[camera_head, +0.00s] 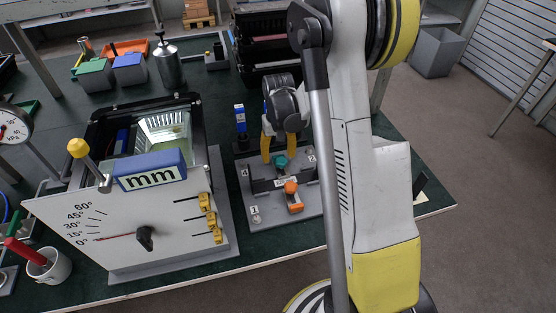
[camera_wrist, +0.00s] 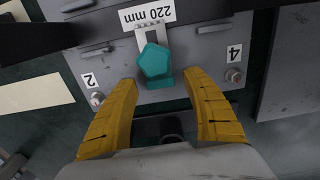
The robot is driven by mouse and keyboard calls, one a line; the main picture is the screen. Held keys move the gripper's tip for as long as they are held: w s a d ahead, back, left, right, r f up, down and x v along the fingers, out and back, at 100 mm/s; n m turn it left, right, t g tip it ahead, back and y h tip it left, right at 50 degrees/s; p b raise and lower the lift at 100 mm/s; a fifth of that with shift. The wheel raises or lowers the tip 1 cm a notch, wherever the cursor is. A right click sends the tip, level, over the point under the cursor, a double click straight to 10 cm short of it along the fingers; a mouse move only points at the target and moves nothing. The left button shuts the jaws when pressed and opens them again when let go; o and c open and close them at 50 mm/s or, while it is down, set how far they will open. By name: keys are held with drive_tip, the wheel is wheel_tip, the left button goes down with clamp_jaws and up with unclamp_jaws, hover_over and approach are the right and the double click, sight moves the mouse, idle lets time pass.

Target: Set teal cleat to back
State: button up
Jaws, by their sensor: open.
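The teal cleat (camera_head: 281,162) is on the grey fixture plate (camera_head: 250,190), near the plate's far side. In the wrist view the teal cleat (camera_wrist: 154,62) has a five-sided knob and a short arm pointing toward my gripper, beside a 220 mm label (camera_wrist: 147,14). My gripper (camera_head: 279,157) is over the far part of the plate with its yellow fingers pointing down. In the wrist view my gripper's (camera_wrist: 160,80) fingers are spread, one on each side of the cleat's arm. No contact with the cleat is visible.
An orange cleat (camera_head: 291,188) sits nearer on the same plate. Bolts marked 2 (camera_wrist: 96,99) and 4 (camera_wrist: 233,75) flank the teal cleat. A floodlight housing with a white dial panel (camera_head: 160,240) stands close on the left.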

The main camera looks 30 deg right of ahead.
drive_tip(key=shift+f, duration=0.45)
clamp_jaws()
drive_tip(key=shift+w+d+r, duration=0.1)
drive_tip(key=shift+w+d, duration=0.1)
drive_tip(key=shift+w, duration=0.5)
drive_tip(key=shift+w+d, duration=0.2)
drive_tip(key=shift+w, duration=0.45)
unclamp_jaws()
drive_tip(key=shift+w, duration=0.1)
wheel_tip(320, 180, up, 12)
